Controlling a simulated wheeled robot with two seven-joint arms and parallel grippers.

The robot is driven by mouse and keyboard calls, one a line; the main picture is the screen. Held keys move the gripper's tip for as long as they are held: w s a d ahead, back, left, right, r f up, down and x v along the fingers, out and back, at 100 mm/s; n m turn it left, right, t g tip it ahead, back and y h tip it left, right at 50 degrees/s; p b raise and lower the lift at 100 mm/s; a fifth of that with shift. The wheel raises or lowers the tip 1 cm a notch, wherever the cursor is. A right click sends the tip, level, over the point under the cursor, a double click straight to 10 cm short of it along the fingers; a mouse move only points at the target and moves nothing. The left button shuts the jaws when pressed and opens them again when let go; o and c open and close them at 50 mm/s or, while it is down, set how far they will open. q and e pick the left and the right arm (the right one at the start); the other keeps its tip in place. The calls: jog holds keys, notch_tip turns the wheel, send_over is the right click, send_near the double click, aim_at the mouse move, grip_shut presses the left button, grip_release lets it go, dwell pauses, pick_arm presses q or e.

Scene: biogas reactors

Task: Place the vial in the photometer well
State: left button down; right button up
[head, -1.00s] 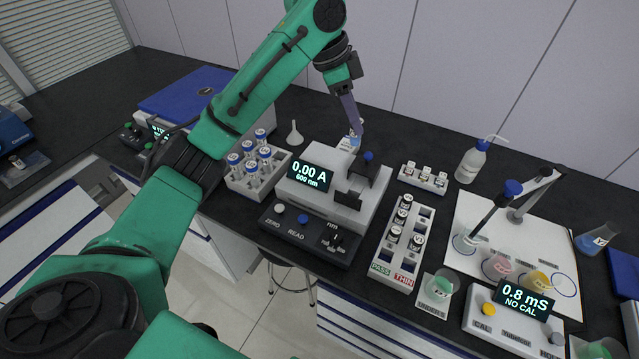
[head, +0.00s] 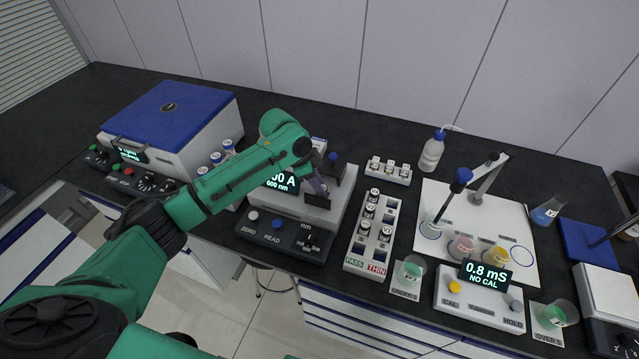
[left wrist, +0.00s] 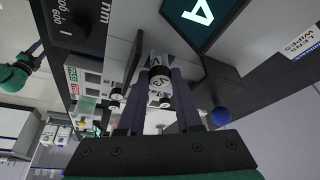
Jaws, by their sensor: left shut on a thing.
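The photometer (head: 289,205) is a pale box with a dark front panel and a lit display partly hidden by my left arm. My left gripper (head: 319,190) is over its top, beside the dark lid piece with a blue knob (head: 333,157). In the left wrist view, the gripper is shut on a vial (left wrist: 160,77) with a dark cap and a pale marked top. The vial is between the two fingers, close to the photometer body. The well is hidden, so I cannot tell whether the vial is in it.
A white PASS/THIN rack (head: 352,262) with capped vials stands right of the photometer. A vial rack is partly behind my left arm, near a blue-lidded machine (head: 168,112). A small bottle rack (head: 389,173) and wash bottle (head: 432,152) stand at the back.

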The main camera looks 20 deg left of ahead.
pick_arm(q)
jog(key=shift+f, duration=0.1)
jog(key=c, duration=0.9)
grip_release()
jog(key=shift+o, duration=0.2)
pick_arm(e)
jog(key=shift+d, duration=0.25)
jog(key=shift+d, duration=0.1)
pick_arm(q)
jog(key=b+v, duration=0.2)
jog(key=v, duration=1)
pick_arm(e)
notch_tip(320, 180, down, 2)
jog(key=shift+f, duration=0.1)
jog(key=shift+a, duration=0.2)
